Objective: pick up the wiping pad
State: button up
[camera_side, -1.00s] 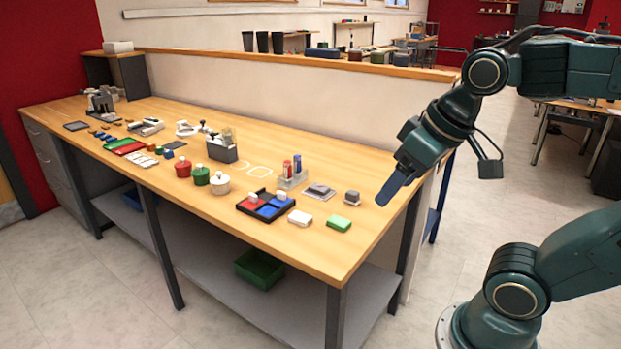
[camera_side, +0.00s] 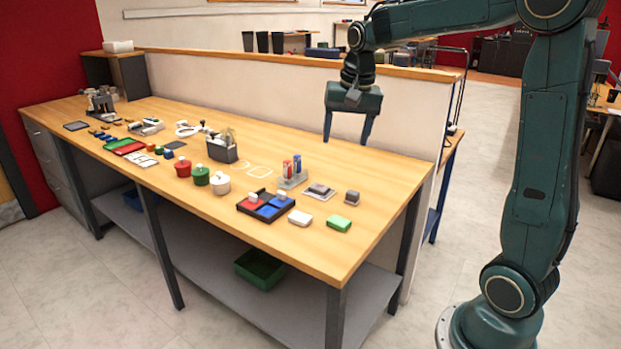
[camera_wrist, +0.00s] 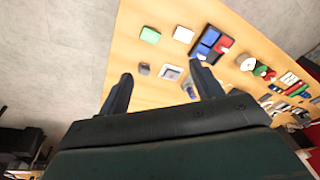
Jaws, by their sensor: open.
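I cannot tell for certain which thing is the wiping pad. A green block (camera_side: 339,223) and a white block (camera_side: 300,218) lie side by side near the bench's front right edge, and a small grey block (camera_side: 352,197) stands behind them. In the wrist view the green block (camera_wrist: 150,35), white block (camera_wrist: 183,34) and grey block (camera_wrist: 144,69) all show clearly. My gripper (camera_side: 347,130) is open and empty, fingers pointing down, high over the back right of the bench. In the wrist view its fingers (camera_wrist: 160,72) are spread wide apart.
A black tray with red and blue parts (camera_side: 266,207) lies left of the white block. A marker holder (camera_side: 291,178) and a square plate (camera_side: 318,191) stand behind. Lidded pots (camera_side: 219,182) are further left. A low wall (camera_side: 290,95) runs behind the bench; its right end is bare.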

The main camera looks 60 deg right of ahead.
jog(key=w+d+f+m+g, duration=0.1)
jog(key=w+d+f+m, duration=0.4)
jog(key=d, duration=0.5)
jog(key=m+g, duration=0.1)
jog(key=m, duration=0.2)
send_near(353, 192)
jog(key=shift+y, duration=0.4)
jog(key=shift+d+f, duration=0.15)
jog(key=shift+f, duration=1.15)
jog(key=shift+d+f, duration=0.2)
jog(key=shift+f, duration=1.15)
jog(key=shift+f, duration=0.1)
jog(key=shift+w+f, duration=0.1)
jog(key=shift+f, duration=2.4)
jog(key=c, duration=1.1)
